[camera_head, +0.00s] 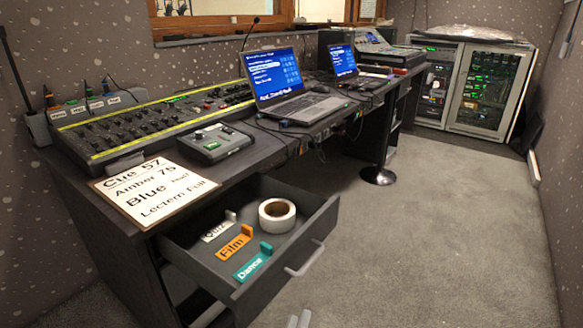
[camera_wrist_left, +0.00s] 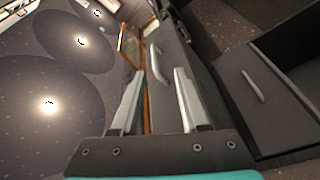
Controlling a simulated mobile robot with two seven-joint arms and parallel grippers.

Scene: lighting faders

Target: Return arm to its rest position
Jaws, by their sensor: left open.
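My left gripper (camera_head: 298,319) shows only as two pale fingertips at the bottom edge of the head view, in front of and below the open drawer's handle (camera_head: 304,259). In the left wrist view the gripper (camera_wrist_left: 160,75) has its two grey fingers apart with nothing held between them. A dark panel with a pale handle (camera_wrist_left: 155,62) shows beyond the fingers, and I cannot tell how far off it is. Most of my left arm is outside the head view. My right gripper is not seen.
The open drawer (camera_head: 324,222) juts out from the desk. It holds a tape roll (camera_head: 277,216) and orange Film (camera_head: 234,243), teal Dance (camera_head: 253,263) and white (camera_head: 218,229) tags. A cue sign (camera_head: 152,188), fader console (camera_head: 150,122) and laptop (camera_head: 290,95) are on the desk. The carpet (camera_head: 440,220) is clear.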

